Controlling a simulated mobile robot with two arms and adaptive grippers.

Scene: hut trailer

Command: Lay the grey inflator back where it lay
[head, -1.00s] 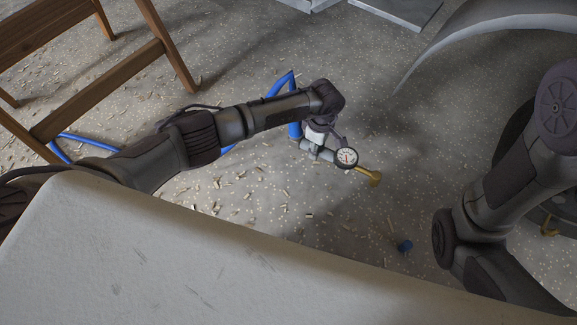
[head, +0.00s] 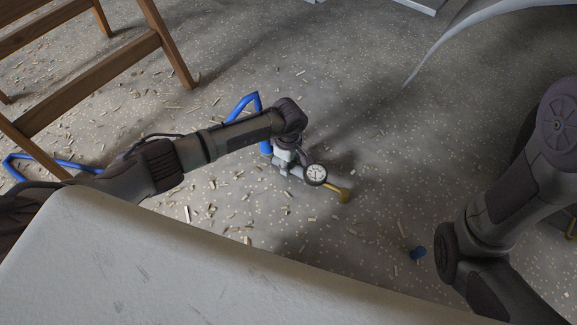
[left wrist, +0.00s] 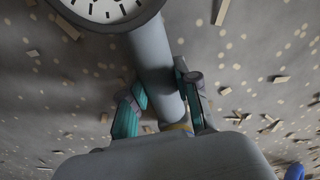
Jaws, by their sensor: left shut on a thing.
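The grey inflator (head: 297,171) has a round white-faced gauge, a brass-coloured end and a blue hose (head: 243,101). My left gripper (head: 285,158) is shut on it, over the floor in the middle of the head view. In the left wrist view my left gripper's two fingers (left wrist: 162,102) close on either side of the inflator's grey tube (left wrist: 152,58), with the gauge at the top edge. I cannot tell whether the inflator touches the floor. My right arm shows at the right, but its gripper is out of view.
A wooden ladder-like frame (head: 100,68) stands at upper left, with blue hose near its foot. A pale worktop edge (head: 170,270) fills the lower left. Wood chips litter the floor; the floor right of the inflator looks clearer.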

